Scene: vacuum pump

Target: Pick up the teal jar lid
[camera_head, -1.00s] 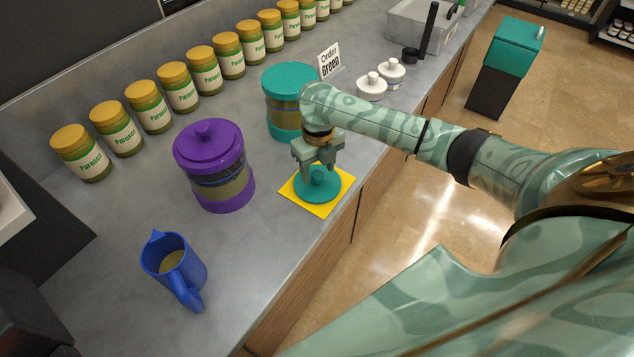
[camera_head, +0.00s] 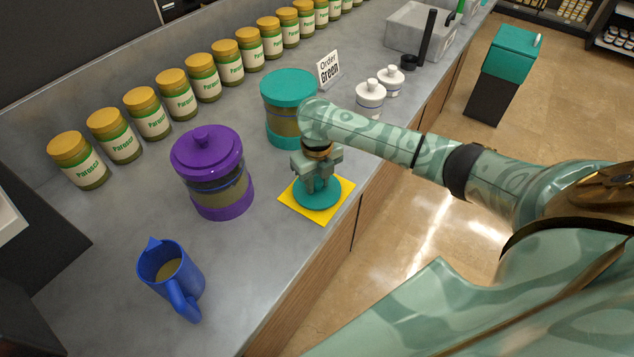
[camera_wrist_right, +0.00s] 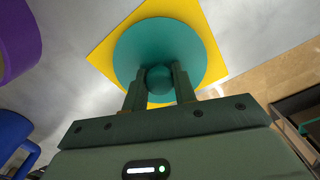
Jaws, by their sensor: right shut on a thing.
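The teal jar lid (camera_head: 317,199) is on the yellow square mat (camera_head: 293,200) near the counter's front edge. My right gripper (camera_head: 316,185) comes down on it from above and is shut on its knob. In the right wrist view the lid (camera_wrist_right: 150,45) shows as a teal disc over the yellow mat (camera_wrist_right: 213,62), and the fingers (camera_wrist_right: 159,84) stand on both sides of the round knob. I cannot tell whether the lid touches the mat. The teal jar (camera_head: 289,115) stands just behind, and its top looks covered in teal. My left gripper is not in view.
A purple jar (camera_head: 212,172) stands left of the mat, and a blue pitcher (camera_head: 171,275) is at the front left. Several yellow-lidded jars (camera_head: 150,114) line the back. Two white jars (camera_head: 370,98) and an order sign (camera_head: 329,68) stand beyond the teal jar.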

